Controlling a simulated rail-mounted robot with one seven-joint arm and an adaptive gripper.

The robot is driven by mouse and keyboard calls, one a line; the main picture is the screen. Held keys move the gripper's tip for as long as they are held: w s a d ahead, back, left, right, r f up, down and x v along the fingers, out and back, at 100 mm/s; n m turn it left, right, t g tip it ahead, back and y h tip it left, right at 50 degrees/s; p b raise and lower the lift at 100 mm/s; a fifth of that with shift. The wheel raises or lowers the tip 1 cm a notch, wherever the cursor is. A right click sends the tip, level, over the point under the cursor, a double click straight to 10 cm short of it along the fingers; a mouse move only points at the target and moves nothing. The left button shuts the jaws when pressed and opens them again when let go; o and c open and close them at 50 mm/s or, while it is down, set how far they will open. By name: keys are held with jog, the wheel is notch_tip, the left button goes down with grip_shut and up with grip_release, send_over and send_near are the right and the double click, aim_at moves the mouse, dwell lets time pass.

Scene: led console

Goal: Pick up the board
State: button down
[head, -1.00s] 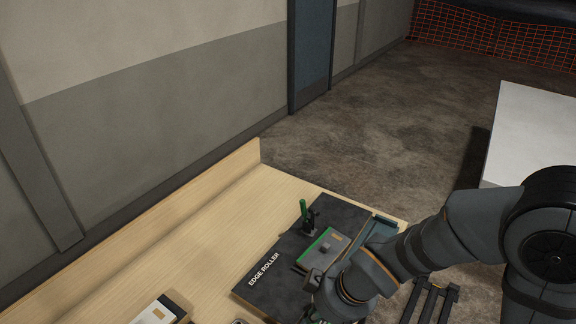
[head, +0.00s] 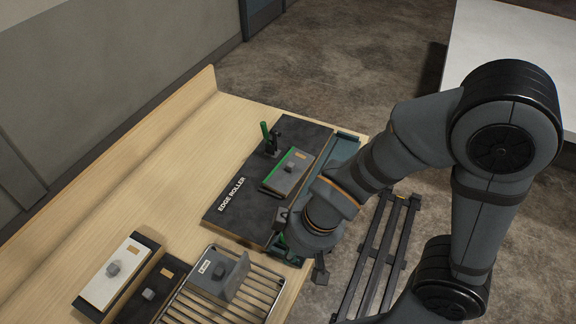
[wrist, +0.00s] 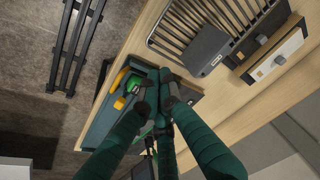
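Several flat pieces could be the board, and I cannot tell which one is meant. A grey board with a green edge and a small block on top (head: 289,170) lies on the black EDGE ROLLER station (head: 232,215). A grey panel with a small label (head: 222,274) stands tilted in a wire rack (head: 262,296), and the wrist view also shows it (wrist: 207,50). My gripper (wrist: 160,88) is over the station's near end, beside a green and yellow part (wrist: 130,90). Its fingertips are close together. Whether anything is between them is hidden; in the head view my wrist covers them.
A white-topped block (head: 113,272) and a dark block (head: 148,297) lie left of the rack. A green-handled tool (head: 268,138) stands on the station. A teal tray (head: 343,150) runs along the table's right edge. Bare wooden tabletop (head: 150,185) is free at the left.

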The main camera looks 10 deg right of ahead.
dwell(0.4)
jog(key=c, duration=1.5)
grip_release()
